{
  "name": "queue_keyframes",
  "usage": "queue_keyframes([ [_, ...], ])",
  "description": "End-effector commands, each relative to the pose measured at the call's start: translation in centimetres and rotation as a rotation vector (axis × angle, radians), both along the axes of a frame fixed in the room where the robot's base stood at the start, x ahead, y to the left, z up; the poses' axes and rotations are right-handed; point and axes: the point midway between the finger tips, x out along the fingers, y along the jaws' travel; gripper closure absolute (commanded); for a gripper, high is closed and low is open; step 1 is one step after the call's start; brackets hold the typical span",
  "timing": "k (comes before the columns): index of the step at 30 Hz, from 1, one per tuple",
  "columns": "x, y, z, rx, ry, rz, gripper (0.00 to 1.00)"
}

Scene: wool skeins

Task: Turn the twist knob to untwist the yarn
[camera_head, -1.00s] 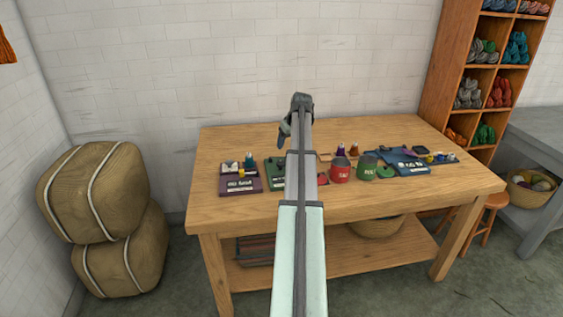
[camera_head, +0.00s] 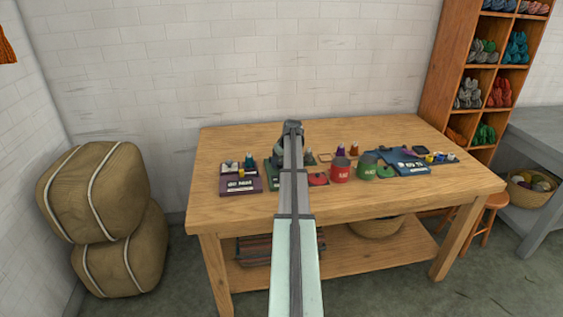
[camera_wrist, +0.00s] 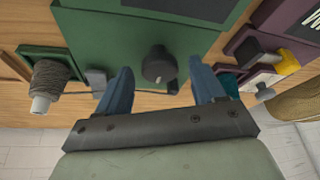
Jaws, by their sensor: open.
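The dark round twist knob (camera_wrist: 158,66) stands up from a green board (camera_wrist: 115,32) in the wrist view. My gripper (camera_wrist: 163,82) is open, its two blue fingers apart on either side of the knob, with no contact visible. Behind my finger the strand is partly hidden. In the head view the green board (camera_head: 271,184) is mostly covered by my arm, and the knob cannot be made out.
A purple board (camera_head: 240,184) with small parts lies to the left of the green one on the wooden table (camera_head: 225,222). The table's front strip is clear.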

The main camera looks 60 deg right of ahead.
Motion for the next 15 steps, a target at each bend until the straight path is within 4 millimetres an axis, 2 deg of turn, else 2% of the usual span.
queue_keyframes([
  [8, 0.06, 0.0, -0.13, 0.0, 0.0, 0.0, 0.32],
  [15, 0.05, 0.0, -0.12, 0.0, 0.0, 0.0, 0.53],
])
